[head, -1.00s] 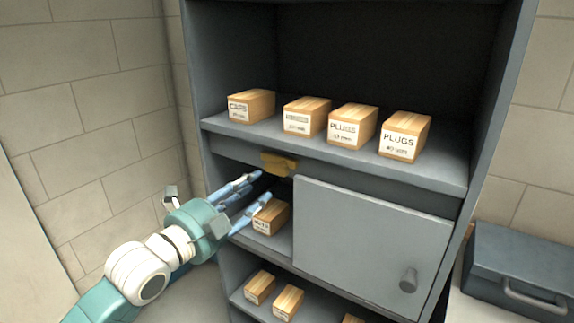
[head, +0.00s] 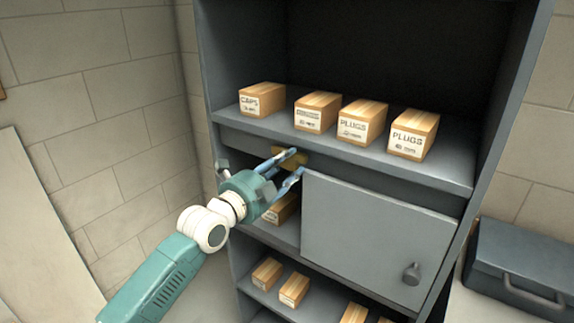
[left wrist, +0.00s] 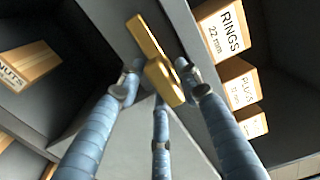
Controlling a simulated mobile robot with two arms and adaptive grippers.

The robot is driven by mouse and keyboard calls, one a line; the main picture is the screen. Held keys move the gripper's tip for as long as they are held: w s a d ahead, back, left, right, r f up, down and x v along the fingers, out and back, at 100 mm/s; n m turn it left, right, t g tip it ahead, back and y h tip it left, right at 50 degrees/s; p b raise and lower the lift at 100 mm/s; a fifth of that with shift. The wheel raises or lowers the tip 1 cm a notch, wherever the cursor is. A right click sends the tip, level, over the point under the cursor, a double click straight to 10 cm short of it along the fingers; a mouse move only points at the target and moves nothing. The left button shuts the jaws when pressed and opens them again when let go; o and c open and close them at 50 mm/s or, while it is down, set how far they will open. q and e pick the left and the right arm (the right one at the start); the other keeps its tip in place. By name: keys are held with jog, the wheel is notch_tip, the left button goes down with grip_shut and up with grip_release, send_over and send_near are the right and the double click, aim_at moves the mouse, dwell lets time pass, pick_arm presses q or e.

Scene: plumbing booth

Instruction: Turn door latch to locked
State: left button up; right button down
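The brass door latch (head: 302,156) is on the cabinet rail above the grey door (head: 375,225). In the left wrist view the latch (left wrist: 149,38) shows as a flat brass bar with a raised handle pointing toward the camera. My left gripper (head: 297,163) is at the latch, its blue fingers partly covering it in the head view. In the left wrist view the left gripper (left wrist: 160,74) is open, with fingertips on both sides of the handle and a third finger below. I cannot tell whether any finger touches it. My right gripper is not in view.
Labelled wooden boxes (head: 362,121) stand on the shelf above the latch. A box (head: 280,210) sits in the compartment behind my gripper, and more boxes (head: 294,290) are on the lower shelf. A blue-grey toolbox (head: 520,265) is at the right. A block wall (head: 100,90) is at the left.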

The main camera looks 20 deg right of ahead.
pick_arm(q)
grip_shut()
jog(key=n+b, duration=0.1)
jog(key=n, duration=0.1)
jog(key=shift+f+n+b, duration=0.1)
jog(key=shift+n+b, duration=0.2)
jog(key=shift+n, duration=0.1)
jog(key=n+b, duration=0.1)
jog(key=n, duration=0.3)
jog(key=shift+s+d, duration=0.15)
jog(key=n, duration=0.6)
jog(key=shift+s+r, duration=0.1)
jog(key=shift+r, duration=0.15)
jog(key=n, duration=0.5)
jog(key=shift+r+p, duration=0.1)
jog(key=shift+p, duration=0.3)
